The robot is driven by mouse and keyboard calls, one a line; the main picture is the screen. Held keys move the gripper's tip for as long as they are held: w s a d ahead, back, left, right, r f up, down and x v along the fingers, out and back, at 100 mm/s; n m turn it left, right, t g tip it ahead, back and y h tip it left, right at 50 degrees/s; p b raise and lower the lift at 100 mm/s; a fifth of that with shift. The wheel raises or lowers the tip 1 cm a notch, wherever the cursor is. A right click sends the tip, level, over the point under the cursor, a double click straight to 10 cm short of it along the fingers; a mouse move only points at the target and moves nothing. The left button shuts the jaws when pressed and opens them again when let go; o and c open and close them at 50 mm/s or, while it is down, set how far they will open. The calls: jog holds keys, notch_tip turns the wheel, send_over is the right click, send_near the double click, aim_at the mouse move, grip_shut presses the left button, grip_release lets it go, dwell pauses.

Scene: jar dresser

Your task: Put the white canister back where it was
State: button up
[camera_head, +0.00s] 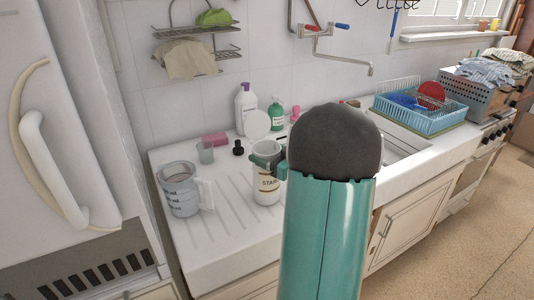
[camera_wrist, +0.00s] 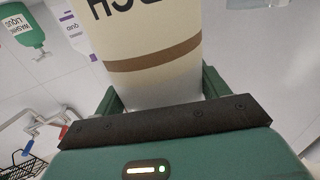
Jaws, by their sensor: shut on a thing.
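The white canister (camera_head: 267,190), with dark lettering, stands upright over the ribbed drainboard, partly hidden by my arm. I cannot tell whether its base touches the surface. In the wrist view the canister (camera_wrist: 150,62) is close up, with a brown band and upside-down letters cut off by the frame edge. My gripper (camera_wrist: 160,92) is shut on it, with a green finger on each side. In the head view my gripper (camera_head: 279,165) shows only in part at the canister's upper part.
A clear measuring jug (camera_head: 180,190) stands left of the canister. A small cup (camera_head: 205,153), a dark stopper (camera_head: 238,148), a pink sponge (camera_head: 215,138), a white bottle (camera_head: 245,100) and a green bottle (camera_head: 277,116) stand behind. A blue dish rack (camera_head: 420,112) is right. Front-left drainboard is clear.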

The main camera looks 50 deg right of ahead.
jog(key=o, duration=2)
